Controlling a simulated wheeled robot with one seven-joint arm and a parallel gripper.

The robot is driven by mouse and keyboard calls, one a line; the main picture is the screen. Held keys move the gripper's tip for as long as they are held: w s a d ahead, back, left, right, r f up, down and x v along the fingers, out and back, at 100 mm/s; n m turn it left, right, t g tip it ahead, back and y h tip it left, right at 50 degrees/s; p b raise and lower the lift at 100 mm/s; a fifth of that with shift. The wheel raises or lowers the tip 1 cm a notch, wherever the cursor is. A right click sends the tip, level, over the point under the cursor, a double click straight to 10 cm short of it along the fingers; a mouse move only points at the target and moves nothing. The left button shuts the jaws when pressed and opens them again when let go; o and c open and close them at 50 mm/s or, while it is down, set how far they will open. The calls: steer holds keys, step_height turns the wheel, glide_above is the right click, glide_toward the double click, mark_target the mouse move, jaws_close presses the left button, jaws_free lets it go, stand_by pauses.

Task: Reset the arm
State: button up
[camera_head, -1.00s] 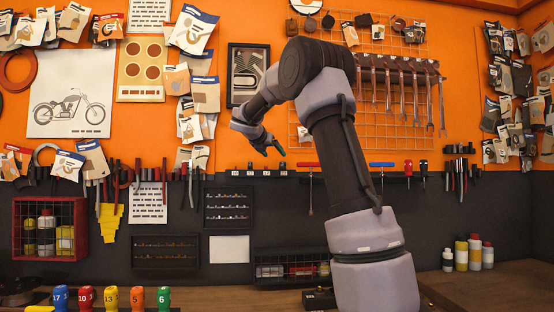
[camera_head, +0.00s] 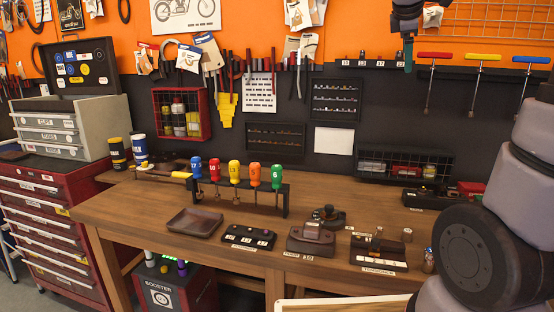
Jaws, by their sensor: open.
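My gripper (camera_head: 408,52) shows only in part at the top edge, right of centre, in front of the orange wall and above the workbench. It points down, is open, and I see nothing held in it. My arm fills the right side of the view with a large dark round joint low down.
The wooden workbench (camera_head: 150,212) carries a rack of numbered screwdrivers (camera_head: 235,185), a dark tray (camera_head: 194,222) and several labelled tool blocks (camera_head: 311,238). A red drawer cabinet (camera_head: 50,215) stands at the left. T-handle tools (camera_head: 482,78) hang at upper right.

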steer(key=s+a+f+m+y, duration=0.2)
steer(key=s+a+f+m, duration=0.1)
steer(key=s+m, duration=0.3)
steer(key=s+a+f+m+y, duration=0.2)
steer(key=s+a+f+m, duration=0.2)
steer(key=s, duration=0.5)
steer(key=s+a+f+m+y, duration=0.2)
steer(key=s+a+f+m, duration=0.2)
steer(key=s+m, duration=0.4)
steer(key=shift+a+y, duration=0.2)
steer(key=shift+y, duration=0.1)
steer(key=shift+f, duration=0.1)
